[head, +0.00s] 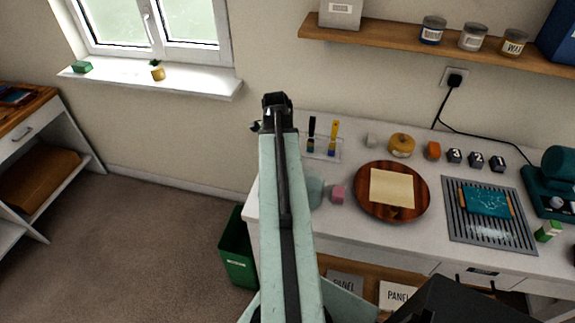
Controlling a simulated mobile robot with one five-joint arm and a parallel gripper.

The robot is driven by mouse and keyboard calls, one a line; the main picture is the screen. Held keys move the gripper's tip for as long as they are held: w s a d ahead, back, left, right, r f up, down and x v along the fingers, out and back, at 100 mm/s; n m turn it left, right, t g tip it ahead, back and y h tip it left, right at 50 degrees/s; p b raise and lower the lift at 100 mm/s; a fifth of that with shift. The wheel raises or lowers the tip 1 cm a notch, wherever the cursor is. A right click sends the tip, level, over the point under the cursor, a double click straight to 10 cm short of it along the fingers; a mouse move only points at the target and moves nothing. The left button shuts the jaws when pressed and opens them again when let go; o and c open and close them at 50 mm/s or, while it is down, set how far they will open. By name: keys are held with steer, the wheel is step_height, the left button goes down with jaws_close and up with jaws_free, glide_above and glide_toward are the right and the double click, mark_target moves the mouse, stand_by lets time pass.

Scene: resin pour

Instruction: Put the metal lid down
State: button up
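My arm reaches up through the middle of the head view, and my gripper (277,100) is at its far end, near the back left of the white worktop (445,252). I see the gripper from behind, so its fingers and anything between them are hidden. A small dark part shows just left of the wrist, and I cannot tell what it is. I cannot make out a metal lid anywhere in the view. A round yellow container (402,145) stands at the back of the worktop.
A round wooden board (366,210) bears a pale sheet (391,188). A ribbed grey tray (465,233) holds a teal piece (486,201). A brush stand (325,155), a pink block (338,194) and numbered dark blocks (477,159) stand around. A green bin (238,255) is on the floor.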

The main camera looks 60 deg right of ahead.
steer(key=shift+f, duration=0.95)
steer(key=shift+r, duration=0.3)
steer(key=shift+f, duration=0.25)
steer(key=o, duration=1.1)
steer(key=shift+r, duration=0.1)
steer(key=r+p, duration=0.8)
steer(key=w+a+r+p, duration=0.1)
steer(key=r+p, duration=0.3)
steer(key=shift+r, duration=0.1)
